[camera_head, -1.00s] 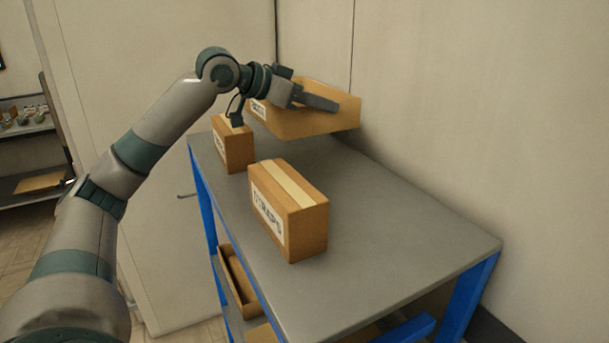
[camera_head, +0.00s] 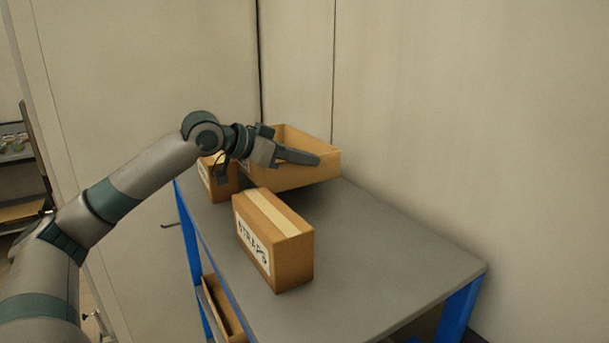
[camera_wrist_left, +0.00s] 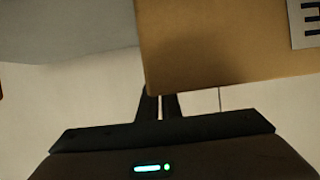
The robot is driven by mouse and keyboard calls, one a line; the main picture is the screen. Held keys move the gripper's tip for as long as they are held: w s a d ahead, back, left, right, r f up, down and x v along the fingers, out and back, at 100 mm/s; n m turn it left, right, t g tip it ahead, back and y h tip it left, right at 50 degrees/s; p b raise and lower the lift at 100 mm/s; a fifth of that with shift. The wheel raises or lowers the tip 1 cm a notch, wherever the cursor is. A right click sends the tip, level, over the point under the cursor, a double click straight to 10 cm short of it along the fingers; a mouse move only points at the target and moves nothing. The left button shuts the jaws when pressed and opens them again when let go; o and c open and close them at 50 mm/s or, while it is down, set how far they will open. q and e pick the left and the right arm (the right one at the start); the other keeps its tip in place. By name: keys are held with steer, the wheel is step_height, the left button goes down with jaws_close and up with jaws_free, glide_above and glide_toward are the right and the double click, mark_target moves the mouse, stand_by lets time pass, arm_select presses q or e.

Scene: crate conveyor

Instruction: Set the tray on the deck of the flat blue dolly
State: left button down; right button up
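The tray (camera_head: 295,177) is an open-topped cardboard box with a white label, at the far end of a grey-topped table. My left gripper (camera_head: 300,157) reaches over it from the left, its fingers at the tray's wall and apparently closed on it. The left wrist view shows the cardboard wall (camera_wrist_left: 220,50) at the fingers (camera_wrist_left: 160,105), which are close together; their tips are hidden. I cannot tell whether the tray's underside touches the tabletop. My right gripper is not in view. I see no flat blue dolly.
The table (camera_head: 400,265) has blue legs and a lower shelf holding an open box (camera_head: 222,308). A closed box marked STRAPS (camera_head: 273,245) stands mid-table, and a smaller box (camera_head: 217,180) stands left of the tray. A wall (camera_head: 450,120) lies behind. The table's right side is clear.

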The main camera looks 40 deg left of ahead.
mark_target(304, 183)
arm_select(q)
steer(key=shift+f, duration=0.15)
steer(key=shift+f, duration=1.8)
steer(key=c, duration=2)
jaws_free()
steer(key=shift+f, duration=0.1)
steer(key=shift+s, duration=0.1)
